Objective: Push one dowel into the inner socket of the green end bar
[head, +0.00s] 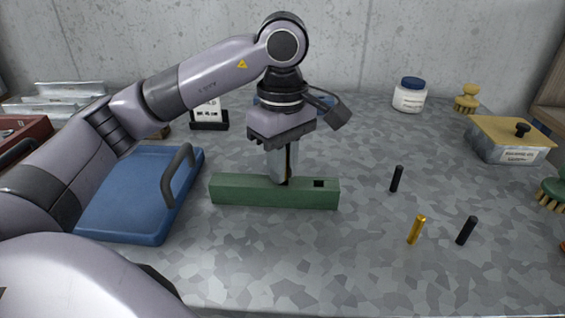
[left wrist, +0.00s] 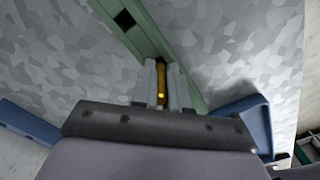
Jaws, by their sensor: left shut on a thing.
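The green end bar (head: 245,191) lies on the table in the middle of the head view. A dark square socket opening shows in its top towards the right end. My left gripper (head: 284,176) points straight down just over the middle of the bar. It is shut on a gold dowel (left wrist: 161,84), seen between its fingers in the left wrist view. A dark spot shows on the bar under the fingertips; whether the dowel's lower end is inside a socket there is hidden. A second gold dowel (head: 416,230) and two black dowels (head: 397,179) (head: 466,231) stand upright on the right.
A blue tray (head: 120,205) with a handle lies left of the bar. A white jar (head: 410,95), a yellow-lidded box (head: 510,138) and brushes stand at the back right. The table in front of the bar is clear.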

